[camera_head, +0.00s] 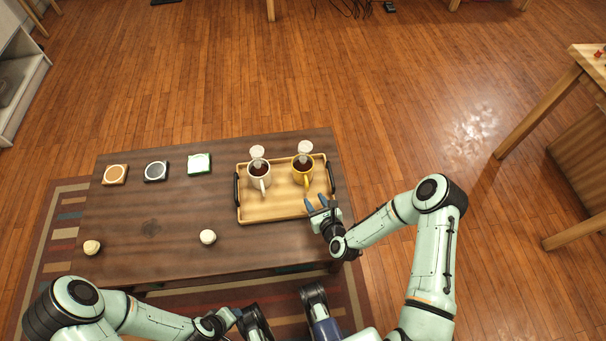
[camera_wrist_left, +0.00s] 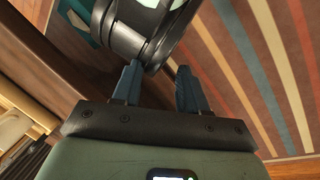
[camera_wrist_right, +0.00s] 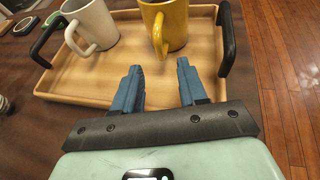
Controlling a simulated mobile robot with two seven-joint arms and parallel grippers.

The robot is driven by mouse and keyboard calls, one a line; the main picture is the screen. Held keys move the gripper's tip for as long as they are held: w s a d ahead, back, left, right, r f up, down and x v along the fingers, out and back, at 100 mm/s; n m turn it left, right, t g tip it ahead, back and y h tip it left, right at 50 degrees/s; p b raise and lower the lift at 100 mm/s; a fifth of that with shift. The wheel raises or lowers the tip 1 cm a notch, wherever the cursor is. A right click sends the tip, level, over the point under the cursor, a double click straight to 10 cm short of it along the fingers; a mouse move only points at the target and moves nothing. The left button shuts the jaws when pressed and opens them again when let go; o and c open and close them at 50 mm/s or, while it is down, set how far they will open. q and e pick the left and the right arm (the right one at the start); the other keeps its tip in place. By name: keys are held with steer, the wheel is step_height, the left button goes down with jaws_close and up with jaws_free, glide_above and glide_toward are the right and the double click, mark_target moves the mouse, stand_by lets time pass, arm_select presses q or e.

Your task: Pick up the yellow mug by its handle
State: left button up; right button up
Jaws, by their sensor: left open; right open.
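The yellow mug (camera_head: 296,175) stands upright on the right side of a wooden tray (camera_head: 275,213), with dark contents. Its handle (camera_head: 306,183) points toward me. In the right wrist view the yellow mug (camera_wrist_right: 176,22) is ahead of the fingers, with its handle (camera_wrist_right: 159,38) facing them. My right gripper (camera_head: 316,203) is open and empty at the tray's near right corner, short of the handle and apart from it. Its fingers (camera_wrist_right: 159,70) show clearly. My left gripper (camera_wrist_left: 157,86) is open, low near the rug, with a dark rounded part of mine beyond its fingers.
A white mug (camera_head: 259,182) stands left of the yellow one. The tray has black side handles (camera_wrist_right: 226,40). Three small square items, one a green-edged one (camera_head: 199,163), lie along the far left of the dark table (camera_head: 180,225). Two pale round objects, including one (camera_head: 208,237), sit nearer.

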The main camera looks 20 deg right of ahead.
mark_target(308, 191)
steer(key=b+x, duration=0.1)
steer(key=x, duration=0.5)
steer(key=shift+s+f+b, duration=0.1)
steer(key=shift+b, duration=0.25)
arm_select(q)
steer(key=w+f, duration=0.1)
steer(key=w+a+f, duration=0.1)
steer(key=shift+w+a+t, duration=0.2)
steer(key=shift+w+t, duration=0.2)
arm_select(e)
jaws_close()
